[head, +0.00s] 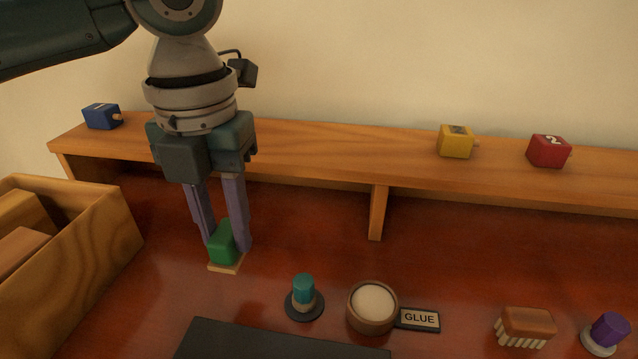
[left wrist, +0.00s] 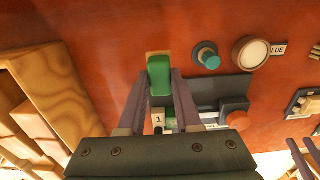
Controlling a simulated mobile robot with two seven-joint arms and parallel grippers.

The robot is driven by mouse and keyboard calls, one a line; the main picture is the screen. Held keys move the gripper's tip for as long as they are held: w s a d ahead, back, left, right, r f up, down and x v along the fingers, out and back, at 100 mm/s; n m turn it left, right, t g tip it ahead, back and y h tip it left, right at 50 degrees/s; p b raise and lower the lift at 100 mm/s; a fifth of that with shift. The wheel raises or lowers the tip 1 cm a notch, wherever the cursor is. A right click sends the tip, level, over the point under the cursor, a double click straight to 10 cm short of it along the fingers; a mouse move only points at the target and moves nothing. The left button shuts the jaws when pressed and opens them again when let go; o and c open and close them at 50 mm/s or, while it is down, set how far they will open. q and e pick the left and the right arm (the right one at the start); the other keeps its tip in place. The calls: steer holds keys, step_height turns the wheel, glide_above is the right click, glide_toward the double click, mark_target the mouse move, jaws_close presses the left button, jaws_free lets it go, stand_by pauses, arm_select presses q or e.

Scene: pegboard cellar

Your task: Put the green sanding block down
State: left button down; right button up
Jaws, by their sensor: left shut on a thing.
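The green sanding block (head: 222,243) has a green top and a thin tan base. My left gripper (head: 228,246) is shut on its green part, one finger on each side, pointing down. The block is upright, low over the red-brown worktop (head: 330,255), left of the teal-topped knob; I cannot tell whether its base touches. In the left wrist view the block (left wrist: 159,76) sits between the fingertips. Two purple-grey fingers at that view's lower right edge look like my right gripper (left wrist: 300,140), partly cut off; its opening is unclear.
A wooden box (head: 105,235) stands left. A raised shelf (head: 320,145) with blue, yellow and red blocks runs behind. In front are a dark mat (head: 280,342), teal-topped knob (head: 303,290), round bowl (head: 373,305), GLUE label (head: 418,319) and brush (head: 525,325).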

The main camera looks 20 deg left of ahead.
mark_target(226, 230)
arm_select(q)
steer(key=shift+f+b, duration=0.45)
steer(key=shift+f, duration=2.6)
arm_select(e)
steer(key=shift+f, duration=0.6)
arm_select(q)
steer(key=shift+f, duration=0.1)
steer(key=c, duration=0.6)
jaws_free()
step_height(226, 230, up, 12)
steer(key=shift+r+p, duration=0.15)
steer(key=shift+p, duration=0.9)
arm_select(e)
step_height(226, 230, up, 2)
steer(key=shift+r, duration=0.1)
